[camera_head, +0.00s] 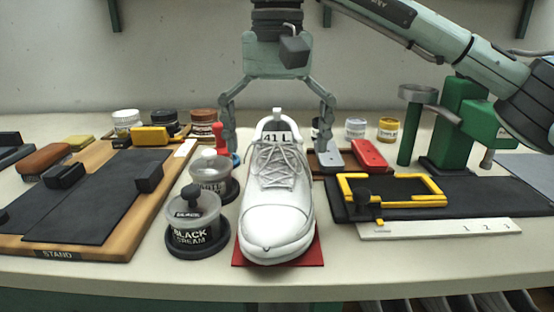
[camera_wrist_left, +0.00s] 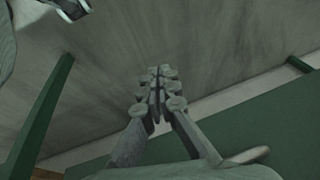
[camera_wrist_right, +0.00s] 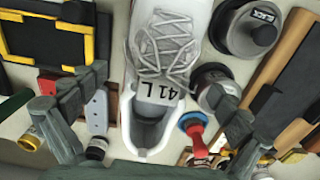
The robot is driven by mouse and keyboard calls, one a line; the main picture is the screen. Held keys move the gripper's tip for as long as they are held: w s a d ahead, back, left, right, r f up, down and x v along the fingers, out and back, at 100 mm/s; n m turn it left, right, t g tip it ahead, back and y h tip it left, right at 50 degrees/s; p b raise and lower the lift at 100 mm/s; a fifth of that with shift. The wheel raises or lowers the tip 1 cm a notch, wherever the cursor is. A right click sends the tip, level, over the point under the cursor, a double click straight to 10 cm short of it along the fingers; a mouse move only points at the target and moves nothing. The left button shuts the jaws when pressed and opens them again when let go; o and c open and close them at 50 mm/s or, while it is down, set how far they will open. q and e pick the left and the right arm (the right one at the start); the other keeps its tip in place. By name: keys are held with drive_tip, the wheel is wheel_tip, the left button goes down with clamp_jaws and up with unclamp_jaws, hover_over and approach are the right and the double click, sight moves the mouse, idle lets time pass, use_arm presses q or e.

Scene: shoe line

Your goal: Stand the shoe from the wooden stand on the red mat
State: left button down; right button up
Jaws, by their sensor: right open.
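The white lace-up shoe (camera_head: 277,200), tagged 41 L, stands upright on the red mat (camera_head: 312,257), toe toward me. The mat shows only around the front of the sole. The wooden stand (camera_head: 120,243) at the left has no shoe on it. My right gripper (camera_head: 278,152) is open, its fingers on either side of the shoe's heel and apart from it. In the right wrist view the gripper (camera_wrist_right: 155,118) spans the heel opening, with gaps on both sides. My left gripper (camera_wrist_left: 155,95) shows only in its wrist view, shut and empty near a plain wall.
Cream jars (camera_head: 198,225) stand close left of the shoe, with a red-handled tool (camera_head: 219,136) behind them. A yellow frame (camera_head: 392,203) on a dark mat, a white ruler (camera_head: 440,228) and a green press (camera_head: 455,130) are at right. Small jars line the back.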

wheel_tip(320, 180, up, 8)
drive_tip(key=shift+r+p, duration=0.1)
drive_tip(key=shift+p, duration=0.55)
use_arm(q)
drive_tip(key=x, duration=0.3)
drive_tip(key=shift+d+f, duration=0.25)
drive_tip(key=shift+d, duration=0.1)
use_arm(e)
drive_tip(key=shift+r, duration=0.35)
